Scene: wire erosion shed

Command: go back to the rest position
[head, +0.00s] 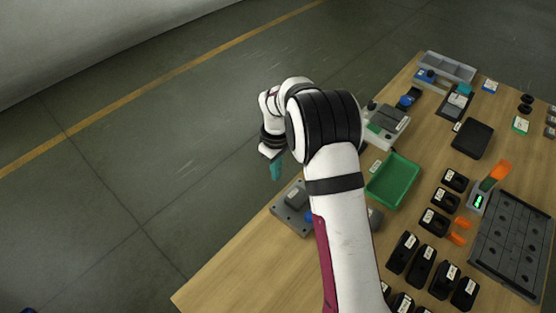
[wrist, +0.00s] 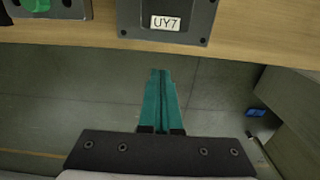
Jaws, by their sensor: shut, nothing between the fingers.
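My gripper (head: 276,170) has teal fingers and hangs at the left edge of the wooden table in the head view, pointing down. In the wrist view my gripper (wrist: 160,75) shows its two teal fingers closed together with nothing between them. Below the fingers is the grey floor, just off the table edge. My white and black arm reaches up from the bottom of the head view and hides part of the table.
The wooden table (head: 225,285) holds a grey plate fixture (head: 287,214), a green tray (head: 393,182), a dark slotted block (head: 515,245) and several black labelled blocks. In the wrist view a grey unit labelled UY7 (wrist: 165,22) stands by the table edge.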

